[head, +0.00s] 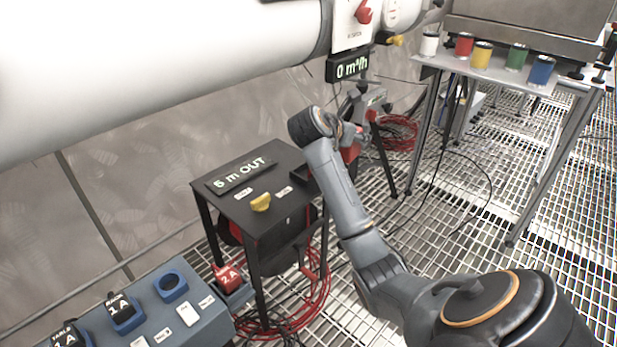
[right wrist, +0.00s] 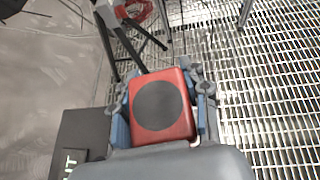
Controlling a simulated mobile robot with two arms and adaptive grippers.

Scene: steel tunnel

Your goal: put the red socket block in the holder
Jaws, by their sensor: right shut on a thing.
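My right gripper (right wrist: 163,118) is shut on a red block with a dark round face, the red socket block (right wrist: 178,88). Its fingers press on the block's two sides. In the head view the block (head: 350,152) shows only as a bit of red behind my right wrist, and most of the gripper is hidden there. The block is in the air to the right of the black table (head: 232,207). A small dark open box (head: 303,174), possibly the holder, sits at that table's right edge, partly hidden by my arm. My left gripper is not in view.
A blue-grey panel (head: 190,325) with a round blue ring and a red 2A block (head: 229,278) stands at the lower left. A white pipe (head: 150,70) crosses above. A bench (head: 480,70) with several coloured cans is at the upper right. Red cable (head: 318,290) lies on the grating.

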